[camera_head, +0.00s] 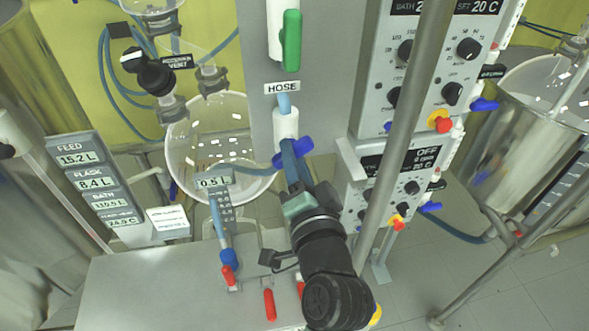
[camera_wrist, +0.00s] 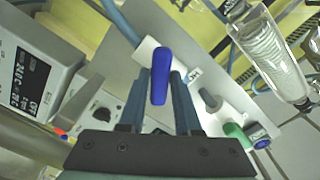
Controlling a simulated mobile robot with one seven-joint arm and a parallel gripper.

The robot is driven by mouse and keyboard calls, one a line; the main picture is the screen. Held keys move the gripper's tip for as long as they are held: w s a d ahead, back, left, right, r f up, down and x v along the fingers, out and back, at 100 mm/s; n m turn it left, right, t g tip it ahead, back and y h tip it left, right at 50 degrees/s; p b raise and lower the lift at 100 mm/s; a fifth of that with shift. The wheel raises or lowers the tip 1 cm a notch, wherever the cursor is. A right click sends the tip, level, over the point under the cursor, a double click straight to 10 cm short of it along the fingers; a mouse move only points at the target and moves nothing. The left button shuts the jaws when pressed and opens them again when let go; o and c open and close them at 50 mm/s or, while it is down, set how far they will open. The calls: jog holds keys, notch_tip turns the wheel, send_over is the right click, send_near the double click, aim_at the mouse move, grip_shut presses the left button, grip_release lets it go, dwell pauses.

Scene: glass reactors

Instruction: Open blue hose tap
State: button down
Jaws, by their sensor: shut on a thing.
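The blue hose tap handle (camera_head: 304,145) sits on a white vertical valve body (camera_head: 285,122) below the HOSE label (camera_head: 282,88). In the head view the handle lies crosswise to the pipe, slightly tilted, with its middle partly hidden by my fingers. My gripper (camera_head: 291,160) reaches up to it from below. In the wrist view the blue handle (camera_wrist: 161,72) stands between the two fingers of my gripper (camera_wrist: 160,84), and they are shut on it.
A green tap (camera_head: 291,40) is above on the same panel. A slanted metal pole (camera_head: 402,130) stands close right of my arm, before the control boxes (camera_head: 430,60). A glass vessel (camera_head: 205,150) is at left. Red-handled taps (camera_head: 269,304) are on the bench below.

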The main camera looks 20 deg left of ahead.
jog(key=shift+f+n+b, duration=0.1)
jog(key=shift+n+b, duration=4.35)
jog(key=shift+n, duration=0.75)
jog(key=c, duration=0.7)
grip_release()
jog(key=shift+s+d, duration=0.1)
